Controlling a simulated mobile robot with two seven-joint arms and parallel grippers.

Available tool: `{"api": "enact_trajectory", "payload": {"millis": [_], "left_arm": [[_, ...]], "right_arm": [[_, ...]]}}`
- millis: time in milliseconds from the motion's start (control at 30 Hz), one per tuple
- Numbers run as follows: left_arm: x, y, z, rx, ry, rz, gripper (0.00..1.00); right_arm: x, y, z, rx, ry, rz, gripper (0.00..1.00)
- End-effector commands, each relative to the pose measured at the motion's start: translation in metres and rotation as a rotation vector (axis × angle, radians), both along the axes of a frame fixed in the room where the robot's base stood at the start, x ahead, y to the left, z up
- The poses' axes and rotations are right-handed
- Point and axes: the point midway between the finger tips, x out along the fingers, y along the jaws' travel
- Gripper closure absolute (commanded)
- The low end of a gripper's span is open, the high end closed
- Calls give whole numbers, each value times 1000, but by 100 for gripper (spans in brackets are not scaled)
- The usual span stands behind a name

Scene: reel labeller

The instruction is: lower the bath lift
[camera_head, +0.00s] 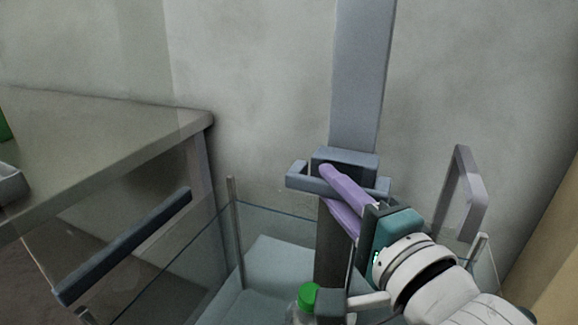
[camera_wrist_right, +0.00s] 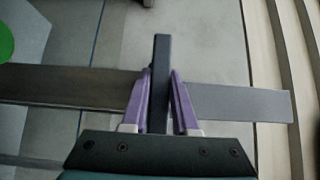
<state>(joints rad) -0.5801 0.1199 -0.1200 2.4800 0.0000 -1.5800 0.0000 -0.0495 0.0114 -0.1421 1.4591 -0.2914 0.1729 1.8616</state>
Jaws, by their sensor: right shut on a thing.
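The bath lift has a tall grey-blue post (camera_head: 362,80) against the back wall. A block with a grey bar handle (camera_head: 308,182) sits low on this post, above the glass-walled bath (camera_head: 285,218). My right gripper (camera_head: 328,185) reaches in from the lower right, with its purple fingers closed on the bar. In the right wrist view the dark bar (camera_wrist_right: 161,70) stands between the two fingers, and the post (camera_wrist_right: 235,102) runs across behind it. A bottle with a green cap (camera_head: 308,295) shows below, partly cut off. My left gripper is not seen.
A grey bench (camera_head: 120,130) stands at the left, with a dark rail (camera_head: 125,245) in front of it. A grey upright loop handle (camera_head: 465,195) stands right of my gripper. A pale block (camera_head: 275,265) shows inside the glass walls.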

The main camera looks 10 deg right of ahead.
Motion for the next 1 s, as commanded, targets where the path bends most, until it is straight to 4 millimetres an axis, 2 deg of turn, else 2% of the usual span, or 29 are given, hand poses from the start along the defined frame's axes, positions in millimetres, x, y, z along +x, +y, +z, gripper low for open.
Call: {"api": "enact_trajectory", "payload": {"millis": [100,300,667,700,933,1000], "left_arm": [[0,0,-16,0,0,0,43],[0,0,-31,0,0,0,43],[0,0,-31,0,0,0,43],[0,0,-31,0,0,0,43],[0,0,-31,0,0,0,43],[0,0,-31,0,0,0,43]], "right_arm": [[0,0,-21,1,5,0,100],[0,0,-42,0,6,-1,100],[0,-1,-43,0,6,-2,100],[0,-1,-43,0,6,-2,72],[0,-1,-42,0,4,-2,46],[0,0,-42,0,4,-2,43]]}}
